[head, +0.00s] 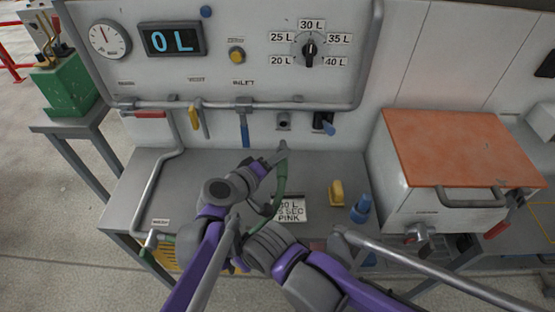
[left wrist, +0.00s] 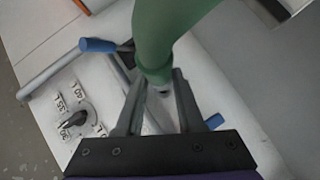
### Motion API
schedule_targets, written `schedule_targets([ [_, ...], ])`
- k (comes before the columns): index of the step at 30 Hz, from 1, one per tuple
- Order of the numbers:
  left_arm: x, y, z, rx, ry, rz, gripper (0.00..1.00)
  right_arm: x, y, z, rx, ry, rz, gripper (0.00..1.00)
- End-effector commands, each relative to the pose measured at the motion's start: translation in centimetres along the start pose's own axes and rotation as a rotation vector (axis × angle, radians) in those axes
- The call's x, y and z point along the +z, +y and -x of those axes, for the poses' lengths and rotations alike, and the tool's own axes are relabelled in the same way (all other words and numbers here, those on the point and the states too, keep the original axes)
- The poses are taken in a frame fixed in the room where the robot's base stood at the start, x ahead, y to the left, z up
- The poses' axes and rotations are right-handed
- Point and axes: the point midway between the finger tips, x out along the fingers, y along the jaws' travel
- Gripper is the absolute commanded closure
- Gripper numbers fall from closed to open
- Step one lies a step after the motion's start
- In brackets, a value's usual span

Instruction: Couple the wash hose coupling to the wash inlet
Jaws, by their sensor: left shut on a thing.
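My left gripper (head: 273,159) is shut on the green wash hose near its end, in front of the panel. The wash hose (head: 279,187) hangs down from the gripper in a curve. Its grey coupling (head: 282,148) points up toward the wash inlet (head: 283,121), a grey port under the panel's pipe. In the head view a small gap shows between them. My right gripper is not seen.
A blue-handled valve (head: 325,123) sits just right of the port; blue (head: 244,130) and yellow (head: 194,118) levers are to the left. On the bench lie a label card (head: 291,209), a yellow piece (head: 337,192) and a blue piece (head: 361,208). An orange-topped box (head: 455,150) stands right.

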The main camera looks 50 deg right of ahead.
Motion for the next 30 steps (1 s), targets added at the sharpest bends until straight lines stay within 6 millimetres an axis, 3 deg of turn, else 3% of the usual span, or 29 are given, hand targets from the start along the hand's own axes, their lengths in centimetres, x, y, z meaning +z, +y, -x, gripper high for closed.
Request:
schedule_targets([
  [18, -3.1, 0.0, -3.9, 0.000, 0.000, 0.000, 1.00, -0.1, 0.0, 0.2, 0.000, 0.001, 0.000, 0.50],
  [30, -3.5, 0.0, -4.4, 0.000, 0.000, -0.001, 1.00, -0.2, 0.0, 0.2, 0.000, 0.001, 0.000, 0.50],
])
